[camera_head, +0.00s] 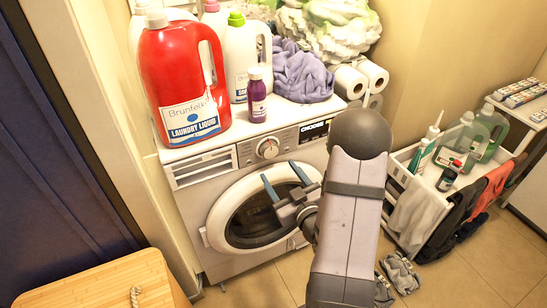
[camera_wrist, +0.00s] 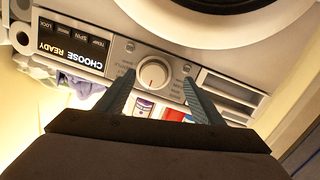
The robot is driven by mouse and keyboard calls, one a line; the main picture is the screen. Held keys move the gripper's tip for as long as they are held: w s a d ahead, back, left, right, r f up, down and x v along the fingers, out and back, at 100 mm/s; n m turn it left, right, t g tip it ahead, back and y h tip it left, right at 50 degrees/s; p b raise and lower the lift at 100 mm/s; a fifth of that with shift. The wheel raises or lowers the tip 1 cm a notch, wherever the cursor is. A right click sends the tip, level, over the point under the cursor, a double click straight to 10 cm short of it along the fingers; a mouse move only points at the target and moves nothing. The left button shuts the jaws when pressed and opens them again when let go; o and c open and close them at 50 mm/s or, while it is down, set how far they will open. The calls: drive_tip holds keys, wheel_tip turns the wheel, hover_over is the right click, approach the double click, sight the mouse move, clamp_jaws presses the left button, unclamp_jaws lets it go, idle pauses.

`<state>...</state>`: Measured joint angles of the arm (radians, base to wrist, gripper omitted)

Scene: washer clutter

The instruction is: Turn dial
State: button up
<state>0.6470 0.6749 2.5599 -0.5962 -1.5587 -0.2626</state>
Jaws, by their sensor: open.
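The dial (camera_head: 268,148) is a round silver-white knob on the washer's front control panel. In the wrist view the dial (camera_wrist: 153,73) shows upside down, with a red mark on its face, between and beyond my two fingers. My gripper (camera_head: 282,184) is open and empty in front of the washing machine (camera_head: 222,215), below the dial in the head view. In the wrist view the fingertips of my gripper (camera_wrist: 158,73) stand on either side of the dial. I see no contact with it.
A red laundry liquid jug (camera_head: 183,75), a purple bottle (camera_head: 257,95) and a purple towel (camera_head: 302,75) stand on the washer top. The round door (camera_head: 217,222) is below the panel. A white rack (camera_head: 408,170) with bottles stands at the right. A wooden-lidded box (camera_head: 100,285) is front left.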

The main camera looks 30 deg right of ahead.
sight(271, 152)
drive_tip(key=shift+t, duration=0.5)
drive_tip(key=shift+w+d+r, duration=0.15)
drive_tip(key=shift+w+r, duration=0.05)
drive_tip(key=shift+w, duration=0.9)
drive_tip(key=shift+w+d+r, duration=0.2)
drive_tip(key=shift+w+r, duration=0.05)
drive_tip(key=shift+w, duration=0.9)
drive_tip(key=shift+w+d+r, duration=0.15)
drive_tip(key=shift+w+r, duration=0.05)
drive_tip(key=shift+w, duration=0.9)
drive_tip(key=c, duration=1.1)
drive_tip(key=shift+o, duration=0.2)
